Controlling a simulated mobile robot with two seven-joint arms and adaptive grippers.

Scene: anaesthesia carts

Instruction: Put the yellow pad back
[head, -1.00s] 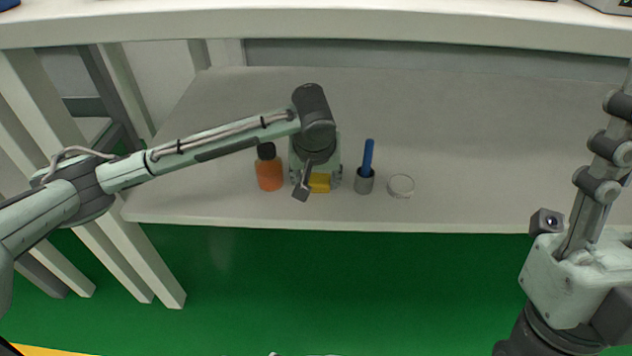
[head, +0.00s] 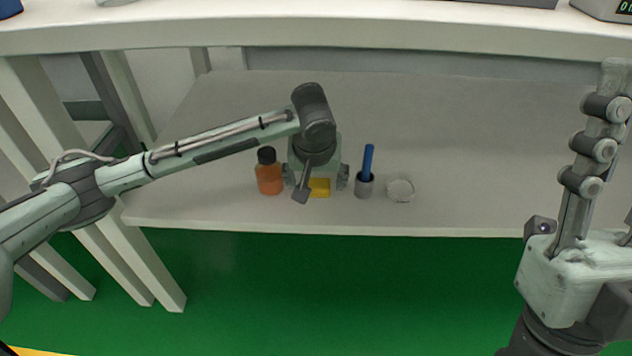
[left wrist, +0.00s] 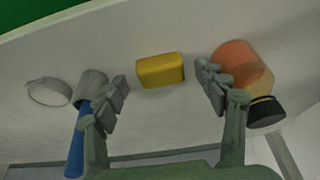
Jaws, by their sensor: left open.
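The yellow pad (head: 320,187) lies on the lower white shelf, between an orange bottle and a small grey cup, partly hidden by my left wrist in the head view. My left gripper (head: 316,184) is over it with its fingers spread to either side. In the left wrist view, the yellow pad (left wrist: 160,70) shows between and just beyond the open fingers (left wrist: 162,88), with a gap on each side. My right gripper (head: 592,150) points up at the right edge, away from the pad; its opening does not show clearly.
The orange bottle (head: 269,176) with a black cap stands close left of my left gripper. The grey cup (head: 364,186) with a blue stick (head: 368,160) stands close right, beside a white round lid (head: 400,190). An upper shelf (head: 300,28) overhangs. The lower shelf's right side is clear.

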